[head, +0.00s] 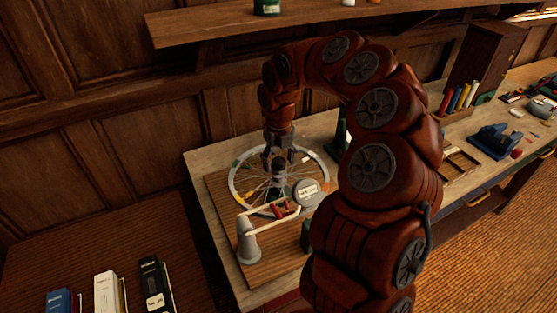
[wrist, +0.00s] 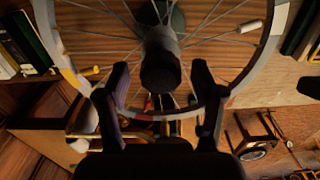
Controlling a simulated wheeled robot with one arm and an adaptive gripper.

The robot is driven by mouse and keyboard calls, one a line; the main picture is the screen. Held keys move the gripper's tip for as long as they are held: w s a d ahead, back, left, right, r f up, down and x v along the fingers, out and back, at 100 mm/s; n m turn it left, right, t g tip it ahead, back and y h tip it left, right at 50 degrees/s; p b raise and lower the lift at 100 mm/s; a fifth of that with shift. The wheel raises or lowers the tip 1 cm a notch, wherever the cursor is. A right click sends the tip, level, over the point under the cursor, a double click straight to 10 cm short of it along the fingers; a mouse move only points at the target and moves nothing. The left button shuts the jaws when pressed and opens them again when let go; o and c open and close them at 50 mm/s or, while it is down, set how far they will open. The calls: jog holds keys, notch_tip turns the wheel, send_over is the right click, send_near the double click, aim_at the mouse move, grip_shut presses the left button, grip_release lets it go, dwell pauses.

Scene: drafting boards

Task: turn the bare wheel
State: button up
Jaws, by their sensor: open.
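The wheel (head: 232,182) lies flat above a wooden board, with a pale rim carrying coloured patches and thin spokes. It also shows in the wrist view (wrist: 268,50). At its centre is a dark, knob-like hub (head: 278,183), which also shows in the wrist view (wrist: 160,62). My gripper (head: 280,157) points down over the middle of the wheel, just above the hub. In the wrist view my gripper (wrist: 160,80) is open, one finger on each side of the hub, with nothing held. Whether a finger touches the hub or spokes, I cannot tell.
A round white-faced piece (head: 307,191) stands at the wheel's near right. A grey post (head: 247,243) with a pale bar stands at the near left, red-handled items (head: 286,209) beside it. A shelf (head: 230,22) runs above. A blue device (head: 494,141) sits far right on the bench.

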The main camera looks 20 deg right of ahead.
jog(key=shift+a+r, duration=0.1)
jog(key=shift+r, duration=3.65)
jog(key=shift+w+r, duration=0.15)
jog(key=shift+r, duration=0.9)
jog(key=shift+r, duration=1.15)
jog(key=shift+r, duration=0.15)
